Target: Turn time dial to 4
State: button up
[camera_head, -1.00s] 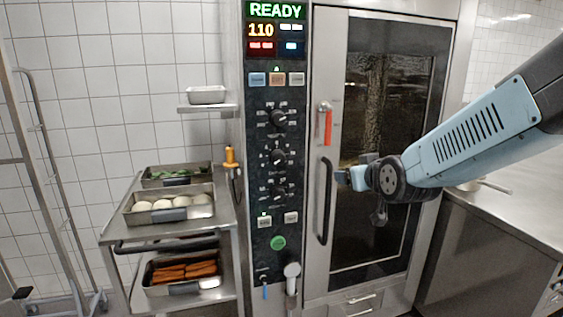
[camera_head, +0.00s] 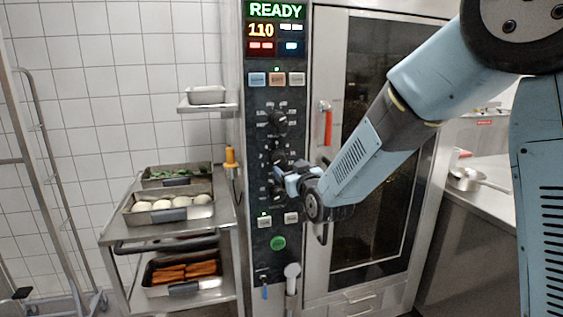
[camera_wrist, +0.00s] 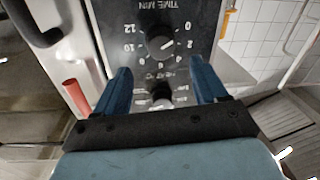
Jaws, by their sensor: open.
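The time dial (camera_wrist: 160,43) is a black knob on the oven's dark panel. The wrist view shows it inverted, ringed by numbers 0 to 12 and labelled TIME MIN. Its pale pointer mark seems turned toward the 0–2 side; the exact setting is unclear. In the head view it is the lowest dial (camera_head: 276,190), partly hidden by my gripper. My gripper (camera_head: 283,172) is open in front of the panel. In the wrist view its blue fingers (camera_wrist: 160,67) are spread and empty, with the time dial just beyond the tips. I cannot tell whether they touch anything.
The heat dial (camera_wrist: 161,92) shows between my fingers; another dial (camera_head: 278,120) sits higher. The oven door handle (camera_head: 325,225) and a red lever (camera_head: 328,127) are close to the right. A tray cart (camera_head: 228,215) stands left.

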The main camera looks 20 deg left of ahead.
aim_at(281, 160)
jog(key=x, duration=0.8)
jog(key=shift+w+a, duration=0.1)
jog(key=shift+w, duration=0.05)
jog(key=c, duration=0.9)
jog(key=shift+c, duration=0.2)
